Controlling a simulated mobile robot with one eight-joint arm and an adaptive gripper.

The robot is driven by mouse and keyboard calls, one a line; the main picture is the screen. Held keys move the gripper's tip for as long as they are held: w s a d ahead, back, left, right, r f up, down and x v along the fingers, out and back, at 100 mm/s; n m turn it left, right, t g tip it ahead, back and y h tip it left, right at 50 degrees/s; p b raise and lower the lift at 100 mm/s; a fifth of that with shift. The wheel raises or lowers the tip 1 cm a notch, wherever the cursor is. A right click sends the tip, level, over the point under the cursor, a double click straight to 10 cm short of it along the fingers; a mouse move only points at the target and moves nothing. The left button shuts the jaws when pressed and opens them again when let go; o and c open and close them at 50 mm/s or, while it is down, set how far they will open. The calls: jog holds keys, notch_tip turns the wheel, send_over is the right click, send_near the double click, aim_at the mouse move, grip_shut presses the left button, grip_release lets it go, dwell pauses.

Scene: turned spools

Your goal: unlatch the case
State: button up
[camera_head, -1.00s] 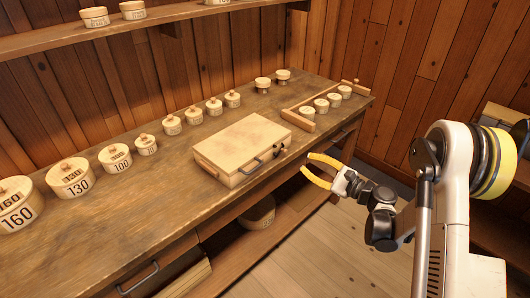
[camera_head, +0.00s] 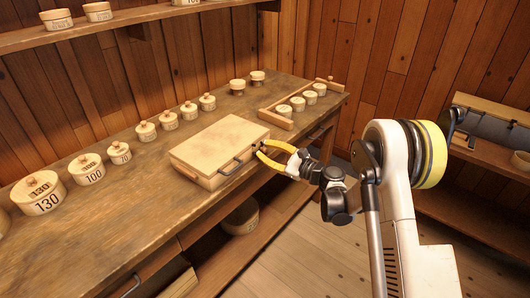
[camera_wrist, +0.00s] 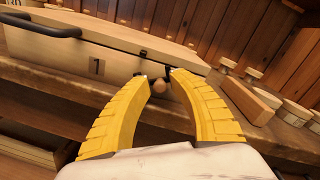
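The case (camera_head: 217,149) is a shut, pale wooden box lying flat on the bench, with a dark handle (camera_head: 231,166) on its front. My gripper (camera_head: 261,149) is at the right end of that front, its yellow fingers apart. In the wrist view the case front (camera_wrist: 75,63) bears a "1", and the handle (camera_wrist: 45,27) is at upper left. A small dark fitting (camera_wrist: 143,53) sits at the lid edge. The latch is partly hidden by the fingers.
Several lidded round boxes (camera_head: 88,169) stand along the back of the bench (camera_head: 95,225). A wooden rack (camera_head: 277,120) with small pots is right of the case. Drawers are below the bench top. A shelf (camera_head: 85,34) hangs above.

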grip_shut()
jog(key=shift+r+n, duration=0.15)
jog(key=shift+n, duration=0.25)
grip_release()
